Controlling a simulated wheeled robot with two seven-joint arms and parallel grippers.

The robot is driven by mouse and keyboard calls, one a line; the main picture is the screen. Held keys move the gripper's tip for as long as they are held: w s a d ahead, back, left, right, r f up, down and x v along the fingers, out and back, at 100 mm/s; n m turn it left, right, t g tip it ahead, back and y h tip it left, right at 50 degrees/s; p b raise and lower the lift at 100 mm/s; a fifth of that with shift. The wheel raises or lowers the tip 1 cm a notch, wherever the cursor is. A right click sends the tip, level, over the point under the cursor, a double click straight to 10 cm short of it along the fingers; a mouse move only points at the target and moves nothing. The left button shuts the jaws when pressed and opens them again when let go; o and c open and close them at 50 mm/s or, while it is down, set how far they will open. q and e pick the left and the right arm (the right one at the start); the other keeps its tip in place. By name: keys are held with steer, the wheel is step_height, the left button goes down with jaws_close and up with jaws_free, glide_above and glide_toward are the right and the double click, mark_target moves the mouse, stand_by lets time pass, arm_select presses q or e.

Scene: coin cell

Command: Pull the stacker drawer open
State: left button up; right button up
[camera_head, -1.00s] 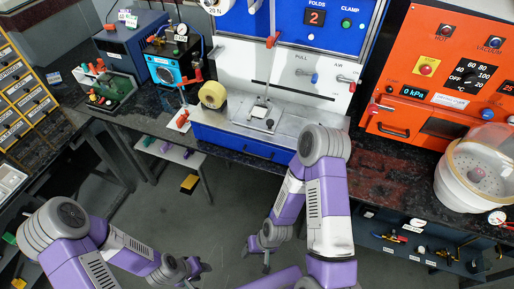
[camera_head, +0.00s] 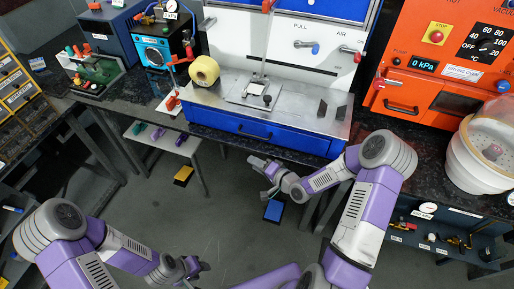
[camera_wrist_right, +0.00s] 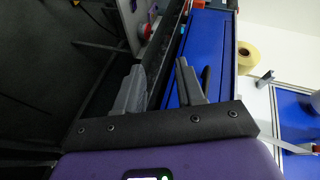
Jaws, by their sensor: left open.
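The blue stacker drawer (camera_head: 290,138) is shut under the white and blue machine, with a dark bar handle (camera_head: 255,132) on its front. My right gripper (camera_head: 262,178) is below and in front of the drawer, apart from the handle in the head view. In the right wrist view the two grey fingers (camera_wrist_right: 160,87) are spread with nothing held between them. The blue drawer front (camera_wrist_right: 212,60) lies beyond them, and a dark bar, likely the handle, is partly hidden behind one finger. My left gripper (camera_head: 197,268) is open and low over the floor, far from the drawer.
A yellow tape roll (camera_head: 204,71) sits on the machine's left side. The dark worktop (camera_head: 385,120) runs under the machine and the orange oven (camera_head: 440,70). A white tub (camera_head: 485,160) stands at right. A low shelf (camera_head: 165,140) is at left. Floor before the drawer is mostly clear.

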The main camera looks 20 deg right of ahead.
mark_target(257, 137)
steer(key=w+d+r+t+y+b, duration=0.1)
steer(key=d+r+t+y+b, duration=0.15)
steer(key=d+r, duration=0.3)
steer(key=shift+m+t, duration=0.4)
steer(key=shift+t, duration=0.05)
steer(key=x, duration=0.2)
steer(key=b+x, duration=0.1)
steer(key=x, duration=0.1)
steer(key=d+b+x, duration=0.1)
steer(key=x, duration=0.2)
steer(key=shift+w+f, duration=0.2)
steer(key=shift+w, duration=0.05)
arm_select(q)
step_height(257, 137, down, 6)
steer(key=shift+f, duration=0.15)
arm_select(e)
jaws_close()
